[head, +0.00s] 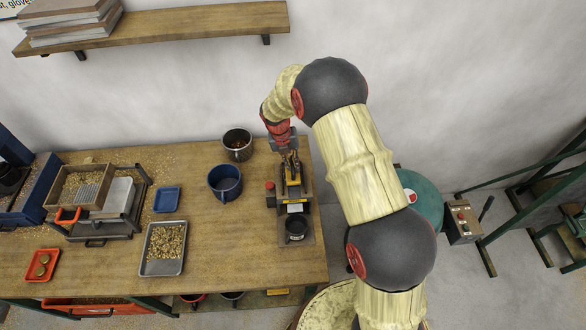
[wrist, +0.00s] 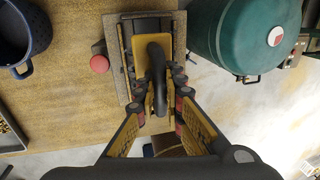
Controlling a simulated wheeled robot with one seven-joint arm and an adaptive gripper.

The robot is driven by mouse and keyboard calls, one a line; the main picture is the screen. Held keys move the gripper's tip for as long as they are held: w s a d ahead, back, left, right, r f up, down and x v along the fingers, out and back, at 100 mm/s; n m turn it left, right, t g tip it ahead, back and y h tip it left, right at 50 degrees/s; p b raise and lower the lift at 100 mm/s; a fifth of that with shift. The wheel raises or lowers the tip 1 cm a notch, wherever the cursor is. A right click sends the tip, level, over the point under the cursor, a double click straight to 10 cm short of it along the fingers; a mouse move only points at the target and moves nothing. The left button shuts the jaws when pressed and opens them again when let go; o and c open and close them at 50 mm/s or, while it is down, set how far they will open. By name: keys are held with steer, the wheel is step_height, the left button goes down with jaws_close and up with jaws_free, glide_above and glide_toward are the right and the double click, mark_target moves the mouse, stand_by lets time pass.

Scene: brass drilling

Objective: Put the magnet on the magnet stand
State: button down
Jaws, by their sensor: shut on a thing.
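The magnet, with a black handle (wrist: 157,62) and a yellow body, is directly below my gripper (wrist: 157,88) in the wrist view. My gripper's fingers are closed on either side of the handle. In the head view my gripper (head: 291,168) is over the right end of the bench, at the yellow and black magnet (head: 293,190). What I take for the magnet stand (wrist: 109,52) is the tan base around and under the magnet. I cannot tell whether the magnet touches it. My fingers hide part of the handle and body.
A red button (wrist: 99,64) sits left of the magnet. A blue pot (head: 225,182) and a dark pot (head: 238,144) stand to the left. A black cup (head: 296,229) is in front. A green tank (head: 424,207) is beyond the bench's right edge. A tray of shavings (head: 163,248) is further left.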

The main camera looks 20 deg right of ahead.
steer(key=shift+a+p+x, duration=0.1)
steer(key=shift+p+x, duration=0.15)
steer(key=shift+x, duration=0.6)
steer(key=shift+a+p+x, duration=0.15)
steer(key=shift+p+x, duration=0.1)
steer(key=shift+x, duration=0.6)
steer(key=shift+w+f, duration=0.15)
steer(key=c, duration=1.9)
jaws_free()
